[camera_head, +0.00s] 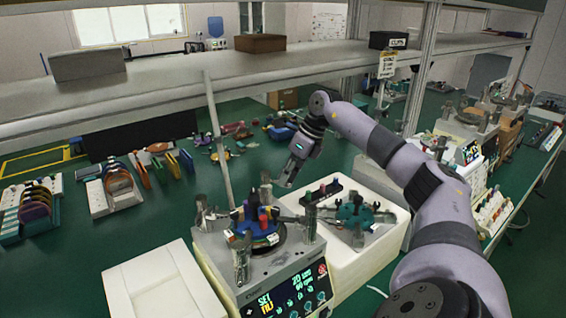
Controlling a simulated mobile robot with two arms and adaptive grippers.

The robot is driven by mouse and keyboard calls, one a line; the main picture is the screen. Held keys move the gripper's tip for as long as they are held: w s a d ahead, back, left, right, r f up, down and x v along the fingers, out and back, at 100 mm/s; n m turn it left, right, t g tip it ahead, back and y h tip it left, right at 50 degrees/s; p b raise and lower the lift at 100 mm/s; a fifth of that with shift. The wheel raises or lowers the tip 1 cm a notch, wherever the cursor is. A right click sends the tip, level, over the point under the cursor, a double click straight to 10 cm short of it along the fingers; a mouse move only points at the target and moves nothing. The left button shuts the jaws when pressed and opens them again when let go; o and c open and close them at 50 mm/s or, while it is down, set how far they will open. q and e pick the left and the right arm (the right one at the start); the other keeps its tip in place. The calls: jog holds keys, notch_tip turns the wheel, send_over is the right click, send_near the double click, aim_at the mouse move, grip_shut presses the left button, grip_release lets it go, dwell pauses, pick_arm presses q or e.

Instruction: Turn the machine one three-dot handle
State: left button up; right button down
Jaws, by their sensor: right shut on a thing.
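The nearest lapping machine (292,262) stands at bottom centre, with a lit display on its front. On its top are a round plate, a blue fixture (258,232) with coloured pieces, and several upright grey metal handles, one at the front (242,258) and one at the right (310,218). My right gripper (283,182) reaches in over the back of this machine, pointing down. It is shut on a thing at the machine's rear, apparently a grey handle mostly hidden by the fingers. The dot marks are too small to read. My left gripper is not in view.
A white tray (372,262) with a teal disc (354,212) adjoins the machine's right side. A white box (160,285) stands at its left. A grey shelf (180,92) crosses above, with posts.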

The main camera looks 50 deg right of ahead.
jog(key=c, duration=1.6)
grip_release()
jog(key=v, duration=1.2)
